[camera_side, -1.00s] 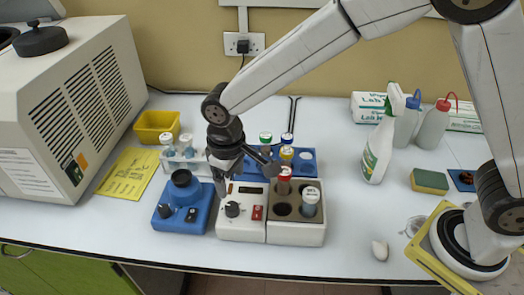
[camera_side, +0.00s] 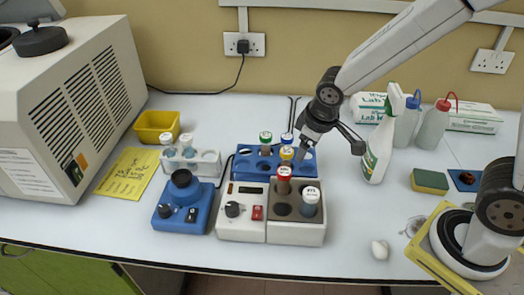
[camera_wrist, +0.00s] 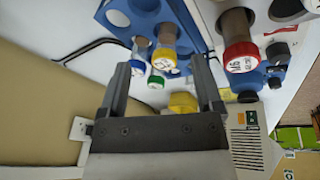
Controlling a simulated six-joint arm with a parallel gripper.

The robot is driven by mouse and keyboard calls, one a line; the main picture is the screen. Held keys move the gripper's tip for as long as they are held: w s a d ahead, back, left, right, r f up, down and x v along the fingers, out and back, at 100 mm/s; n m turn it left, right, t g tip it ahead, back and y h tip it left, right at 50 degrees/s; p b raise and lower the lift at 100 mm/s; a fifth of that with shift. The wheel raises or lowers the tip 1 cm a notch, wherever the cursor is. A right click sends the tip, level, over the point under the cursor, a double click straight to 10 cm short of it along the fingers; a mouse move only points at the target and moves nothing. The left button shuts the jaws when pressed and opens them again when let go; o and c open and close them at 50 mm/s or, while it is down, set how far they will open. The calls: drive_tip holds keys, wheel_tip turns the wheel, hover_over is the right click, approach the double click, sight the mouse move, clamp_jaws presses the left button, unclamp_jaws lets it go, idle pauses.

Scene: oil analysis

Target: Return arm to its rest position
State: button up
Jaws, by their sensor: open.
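My gripper (camera_wrist: 160,80) is open and empty. In the side view my gripper (camera_side: 305,150) hangs over the right end of the blue rack (camera_side: 245,165), beside the bench's capped tubes. The red-capped tube (camera_side: 284,180) and a white-capped tube (camera_side: 310,200) stand in the heater block (camera_side: 297,232). Whether the fingers touch any tube cannot be told.
A blue mixer (camera_side: 182,215) stands left of the heater. A white rack (camera_side: 205,168), a yellow bin (camera_side: 155,122) and a large grey machine (camera_side: 75,105) are further left. A spray bottle (camera_side: 378,150) is close to the right of my gripper. The front bench is mostly clear.

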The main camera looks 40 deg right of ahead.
drive_tip(key=s+d+f+m, duration=0.1)
drive_tip(key=s+d+m, duration=0.2)
drive_tip(key=s, duration=0.4)
drive_tip(key=shift+s+d+f+m+g+y, duration=0.15)
drive_tip(key=shift+s+d+m+g+y, duration=0.2)
drive_tip(key=shift+d, duration=0.2)
